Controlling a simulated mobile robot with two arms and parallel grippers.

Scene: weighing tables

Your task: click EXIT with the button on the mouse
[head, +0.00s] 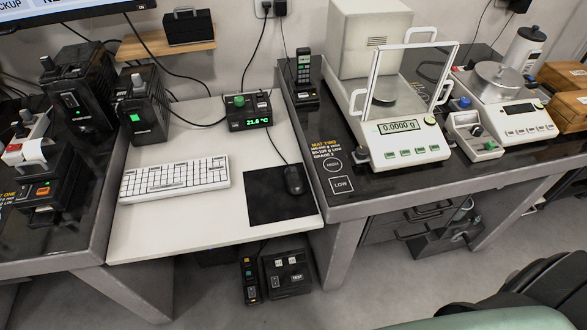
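In the head view a black mouse (293,180) sits on a black mouse pad (268,204) at the right side of the white desk. A cable runs from the mouse back towards a small black box with a green display (249,121). A monitor (70,12) is only partly in view at the top left. Its screen is cut off, with the letters "CKUP" showing. No EXIT label is visible. Neither of my grippers is in view.
A white keyboard (175,178) lies left of the pad. A balance reading 0.0000 g (405,142) stands on the dark right table (372,187). Black devices (82,88) stand at the left. The desk (150,230) is bare in front of the keyboard.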

